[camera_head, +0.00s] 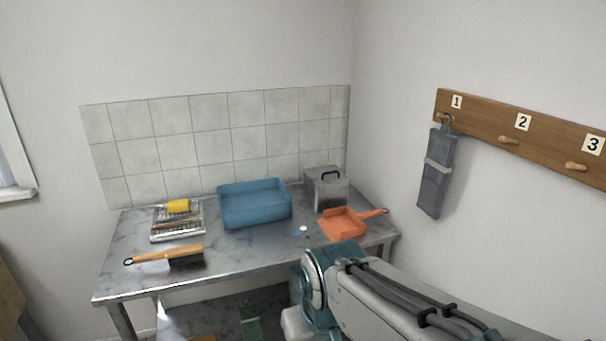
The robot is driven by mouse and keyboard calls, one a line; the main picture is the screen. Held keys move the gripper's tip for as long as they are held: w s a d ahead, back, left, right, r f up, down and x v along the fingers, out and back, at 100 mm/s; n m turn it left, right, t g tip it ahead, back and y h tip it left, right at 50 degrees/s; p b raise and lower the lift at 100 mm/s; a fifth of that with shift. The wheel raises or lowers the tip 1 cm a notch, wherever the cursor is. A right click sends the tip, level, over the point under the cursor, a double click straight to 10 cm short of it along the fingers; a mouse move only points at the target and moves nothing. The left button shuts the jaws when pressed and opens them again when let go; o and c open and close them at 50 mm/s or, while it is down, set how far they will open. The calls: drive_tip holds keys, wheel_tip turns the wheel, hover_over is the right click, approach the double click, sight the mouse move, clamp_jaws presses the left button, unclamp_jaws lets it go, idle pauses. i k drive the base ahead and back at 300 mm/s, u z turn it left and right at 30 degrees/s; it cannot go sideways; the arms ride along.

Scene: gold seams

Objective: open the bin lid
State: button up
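No other lidded container shows clearly. My arm reaches in from the lower right, in front of the table. Its teal and white joint shows, but the gripper's fingers are out of view or hidden behind the arm.
On the table (225,252) are a blue tub (254,204), an orange dustpan (343,224), a brush (185,257) and a rack with a yellow item (178,206). A grey item (436,180) hangs from the numbered peg rail (480,120). A green object (250,322) is below the table.

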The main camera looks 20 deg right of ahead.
sight(326, 171)
drive_tip(key=z, duration=0.35)
drive_tip(key=i, duration=0.3)
drive_tip(key=z, duration=0.65)
drive_tip(key=i, duration=1.35)
drive_tip(key=u, duration=1)
